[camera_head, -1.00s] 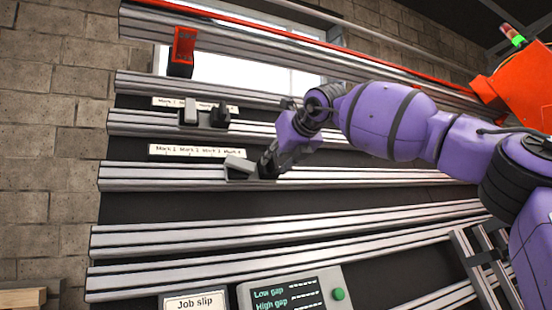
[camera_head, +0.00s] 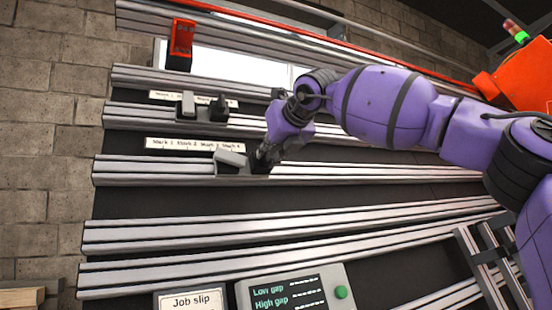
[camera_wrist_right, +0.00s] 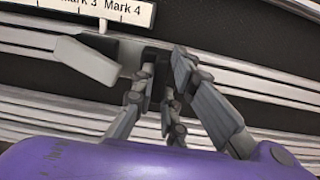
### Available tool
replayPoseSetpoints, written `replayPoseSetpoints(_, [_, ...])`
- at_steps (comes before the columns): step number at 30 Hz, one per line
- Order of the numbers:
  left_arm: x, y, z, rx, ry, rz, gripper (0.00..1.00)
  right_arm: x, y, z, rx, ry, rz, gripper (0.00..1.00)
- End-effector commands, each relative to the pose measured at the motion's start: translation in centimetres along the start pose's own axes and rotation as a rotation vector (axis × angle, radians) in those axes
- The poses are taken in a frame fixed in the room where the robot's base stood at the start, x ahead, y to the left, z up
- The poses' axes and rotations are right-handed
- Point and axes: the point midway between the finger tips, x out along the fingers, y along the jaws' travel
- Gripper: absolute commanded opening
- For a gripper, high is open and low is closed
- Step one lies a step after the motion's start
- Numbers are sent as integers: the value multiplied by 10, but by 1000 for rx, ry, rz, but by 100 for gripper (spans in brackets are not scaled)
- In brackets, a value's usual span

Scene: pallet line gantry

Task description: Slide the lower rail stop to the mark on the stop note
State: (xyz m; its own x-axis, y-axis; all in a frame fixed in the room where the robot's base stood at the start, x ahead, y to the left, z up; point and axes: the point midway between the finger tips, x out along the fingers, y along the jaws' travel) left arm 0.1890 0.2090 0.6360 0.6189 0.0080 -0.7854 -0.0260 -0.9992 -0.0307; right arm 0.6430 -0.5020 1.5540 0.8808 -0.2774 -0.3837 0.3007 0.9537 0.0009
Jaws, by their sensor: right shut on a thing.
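The lower rail stop is a pale grey block (camera_head: 230,159) with a dark part at its right, on the lower marked rail. It also shows in the wrist view (camera_wrist_right: 88,62). My right gripper (camera_head: 260,160) is shut on the stop's dark part, which the fingers partly hide; they show in the wrist view (camera_wrist_right: 163,85). The white mark strip (camera_head: 195,144) above this rail reads Mark 1 to Mark 4. The block is below the strip's right part, near Mark 3 and Mark 4. My left gripper is not in view.
Another grey stop (camera_head: 187,104) with a dark knob sits on the rail above. A red and black block (camera_head: 181,45) is on the top rail. Below are bare rails, a Job slip (camera_head: 190,301) and a gap display (camera_head: 290,290) with a green button.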

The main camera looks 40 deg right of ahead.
Motion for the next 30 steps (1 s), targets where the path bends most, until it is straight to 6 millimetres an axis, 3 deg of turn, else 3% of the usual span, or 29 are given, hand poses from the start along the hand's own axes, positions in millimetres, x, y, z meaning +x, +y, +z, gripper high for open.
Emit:
replayPoseSetpoints(2, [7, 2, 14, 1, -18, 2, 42, 1, 22, -6, -8, 1, -1, 0])
replayPoseSetpoints(6, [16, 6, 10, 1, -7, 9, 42, 0, 38, -5, -2, 1, -2, 0])
replayPoseSetpoints(16, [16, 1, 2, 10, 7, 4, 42, -3, 40, -2, 1, -1, 0, 0])
replayPoseSetpoints(17, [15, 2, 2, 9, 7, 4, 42, -3, 40, -2, 1, -1, 0, 15])
replayPoseSetpoints(21, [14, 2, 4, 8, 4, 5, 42, -3, 40, -2, 1, -1, -1, 31])
replayPoseSetpoints(30, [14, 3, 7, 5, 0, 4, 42, -4, 40, -2, 1, -2, -1, 31])
